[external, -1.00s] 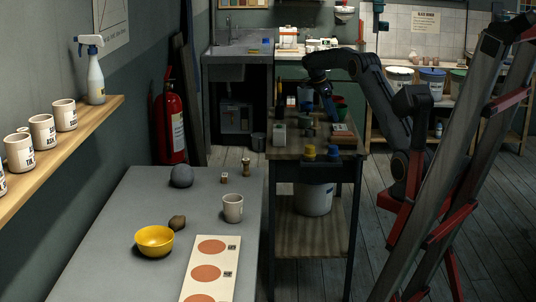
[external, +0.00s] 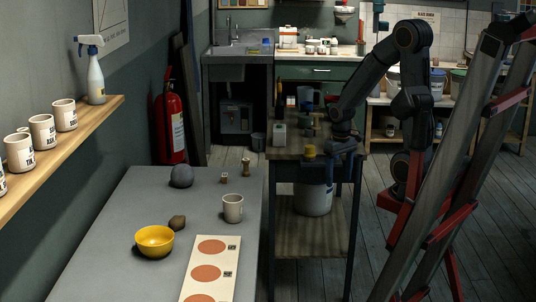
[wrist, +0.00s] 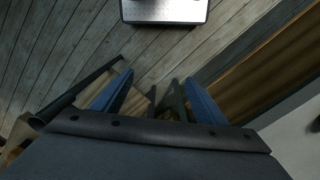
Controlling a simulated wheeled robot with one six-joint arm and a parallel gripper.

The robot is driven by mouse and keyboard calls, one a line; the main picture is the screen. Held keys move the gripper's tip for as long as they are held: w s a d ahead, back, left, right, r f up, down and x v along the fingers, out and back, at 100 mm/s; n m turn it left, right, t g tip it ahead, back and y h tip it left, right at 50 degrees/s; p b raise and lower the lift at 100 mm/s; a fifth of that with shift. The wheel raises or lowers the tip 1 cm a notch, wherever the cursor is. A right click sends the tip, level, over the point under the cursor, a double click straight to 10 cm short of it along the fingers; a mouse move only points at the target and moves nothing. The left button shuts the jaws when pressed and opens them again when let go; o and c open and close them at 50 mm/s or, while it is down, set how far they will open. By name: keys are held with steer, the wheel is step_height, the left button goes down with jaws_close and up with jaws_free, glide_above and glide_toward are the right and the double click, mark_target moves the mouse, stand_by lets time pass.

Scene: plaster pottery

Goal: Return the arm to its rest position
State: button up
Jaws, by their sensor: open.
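My gripper (external: 341,158) is in the external view at the near right corner of the wooden cart, at the lower end of my bent arm. Its blue fingers are spread and hold nothing that I can see. In the wrist view my gripper (wrist: 150,98) shows two blue fingers apart, with plank floor and part of a wooden surface beyond them. The arm rises from its red-trimmed base on the right, bends at the top and hangs down over the cart.
A grey table (external: 120,215) at the front left holds a yellow bowl (external: 154,241) and a mug (external: 233,207). Open floor lies right of the cart.

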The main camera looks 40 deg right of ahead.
steer(key=shift+s+a+f+n, duration=0.2)
steer(key=shift+s+n, duration=0.05)
steer(key=shift+s, duration=0.35)
steer(key=shift+s+a+f+n, duration=0.2)
steer(key=shift+s+n, duration=0.05)
steer(key=shift+s, duration=0.3)
